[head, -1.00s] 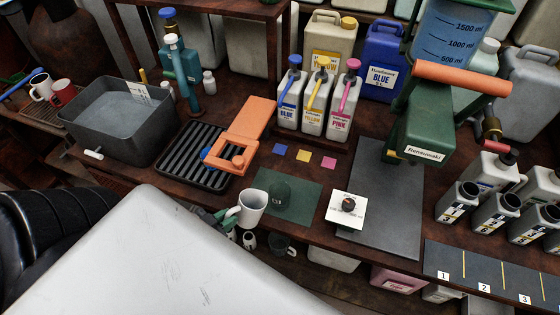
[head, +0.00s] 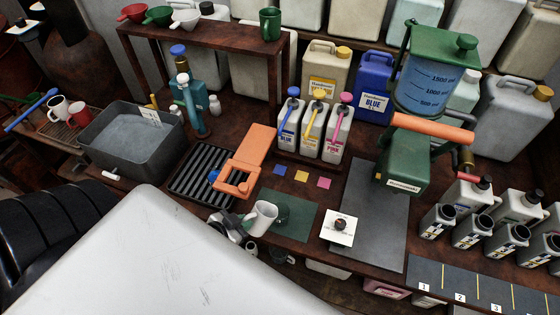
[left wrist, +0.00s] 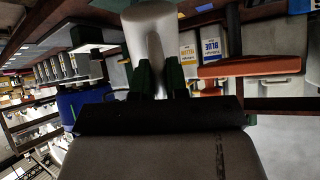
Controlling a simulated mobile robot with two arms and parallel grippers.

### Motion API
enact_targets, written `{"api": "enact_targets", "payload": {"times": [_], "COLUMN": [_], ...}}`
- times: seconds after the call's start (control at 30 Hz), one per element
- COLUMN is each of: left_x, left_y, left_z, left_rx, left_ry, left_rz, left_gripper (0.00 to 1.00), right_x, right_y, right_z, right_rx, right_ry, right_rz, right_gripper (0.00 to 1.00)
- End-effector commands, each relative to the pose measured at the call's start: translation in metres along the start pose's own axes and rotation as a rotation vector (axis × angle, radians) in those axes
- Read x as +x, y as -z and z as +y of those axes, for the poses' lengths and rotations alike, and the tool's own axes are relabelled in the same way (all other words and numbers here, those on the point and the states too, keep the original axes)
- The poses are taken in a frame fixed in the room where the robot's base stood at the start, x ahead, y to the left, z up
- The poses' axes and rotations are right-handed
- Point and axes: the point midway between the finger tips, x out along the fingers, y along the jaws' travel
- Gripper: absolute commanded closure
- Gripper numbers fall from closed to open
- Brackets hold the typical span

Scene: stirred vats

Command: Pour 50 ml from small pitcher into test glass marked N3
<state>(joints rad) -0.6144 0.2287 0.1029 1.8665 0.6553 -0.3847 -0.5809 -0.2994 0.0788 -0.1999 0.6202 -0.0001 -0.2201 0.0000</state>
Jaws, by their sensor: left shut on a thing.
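The small white pitcher (head: 264,217) is at the front edge of the table in the head view, over the left edge of the dark green mat (head: 306,222). It looks slightly tilted to the right; its contents cannot be made out. My left gripper (head: 243,225) is shut on it from the left. In the left wrist view the pitcher (left wrist: 150,32) sits between the dark green fingers (left wrist: 158,80). My right gripper is out of view.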

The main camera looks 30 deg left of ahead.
Motion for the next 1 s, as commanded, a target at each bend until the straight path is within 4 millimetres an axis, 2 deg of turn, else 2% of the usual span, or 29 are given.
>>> {"api": "enact_targets", "payload": {"times": [1.0], "left_x": [0.000], "left_y": [0.018], "left_z": [0.000], "left_rx": [0.014], "left_ry": [0.001], "left_rz": [-0.115], "left_gripper": [1.00], "right_x": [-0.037], "right_y": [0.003], "right_z": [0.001], "right_rx": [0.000], "right_ry": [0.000], "right_rz": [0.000], "right_gripper": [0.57]}}
